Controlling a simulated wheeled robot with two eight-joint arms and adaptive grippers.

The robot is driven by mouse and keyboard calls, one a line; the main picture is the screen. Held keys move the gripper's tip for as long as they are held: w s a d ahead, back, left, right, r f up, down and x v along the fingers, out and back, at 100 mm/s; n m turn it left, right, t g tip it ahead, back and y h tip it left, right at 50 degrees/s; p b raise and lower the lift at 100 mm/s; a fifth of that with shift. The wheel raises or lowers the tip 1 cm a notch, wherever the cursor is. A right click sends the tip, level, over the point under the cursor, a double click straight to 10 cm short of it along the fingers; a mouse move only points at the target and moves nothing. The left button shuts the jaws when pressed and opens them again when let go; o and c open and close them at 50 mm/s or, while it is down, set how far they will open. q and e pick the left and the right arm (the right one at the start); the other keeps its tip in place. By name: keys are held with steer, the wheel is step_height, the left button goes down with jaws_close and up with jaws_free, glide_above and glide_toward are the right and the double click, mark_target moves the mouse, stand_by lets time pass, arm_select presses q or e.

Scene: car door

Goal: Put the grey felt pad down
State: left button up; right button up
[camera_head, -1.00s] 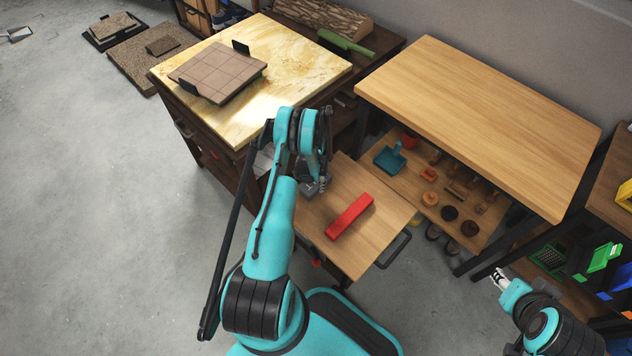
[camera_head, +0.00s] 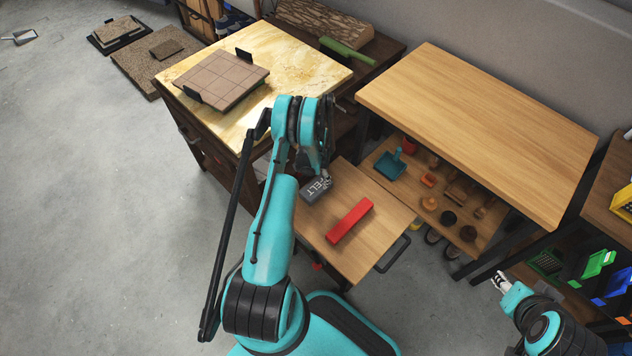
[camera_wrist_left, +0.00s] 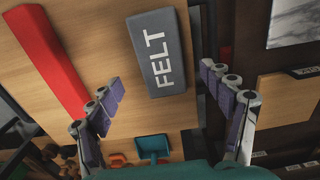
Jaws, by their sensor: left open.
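The grey felt pad (camera_head: 315,188), a dark grey block with "FELT" in white letters, lies on the pull-out wooden board at its upper left. It also shows in the left wrist view (camera_wrist_left: 157,52), lettered face toward the camera. My left gripper (camera_head: 326,172) is just above the pad's far end in the head view. In the left wrist view its two fingers (camera_wrist_left: 168,100) are spread wide, with the pad beyond and between them, and nothing is held. My right gripper (camera_head: 500,280) is at the lower right, far from the pad; its jaws are too small to judge.
The pull-out board (camera_head: 382,236) also carries a red bar (camera_head: 349,220) beside the pad. A shelf with a teal dustpan-like piece (camera_head: 390,165) and small parts lies under the wooden table (camera_head: 480,120). A marble-topped bench (camera_head: 300,65) holds a tiled plate (camera_head: 222,80).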

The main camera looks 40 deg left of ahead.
arm_select(q)
step_height(320, 180, up, 4)
step_height(320, 180, up, 17)
steer(key=t, duration=0.1)
glide_above(316, 186)
steer(key=w+d, duration=0.3)
steer(key=d, duration=0.3)
steer(key=s+d+r+t, duration=0.2)
steer(key=d+r, duration=0.5)
steer(key=r, duration=0.5)
steer(key=s+d+r+t, duration=0.2)
steer(key=s+d+r, duration=0.3)
steer(key=s+d, duration=0.2)
steer(key=s+d+r+n+t, duration=0.1)
steer(key=s+d+r+t, duration=0.1)
steer(key=s+d+r, duration=0.4)
steer(key=s+d+p, duration=0.1)
steer(key=s, duration=0.3)
steer(key=shift+s+d, duration=0.35)
steer(key=shift+d, duration=0.05)
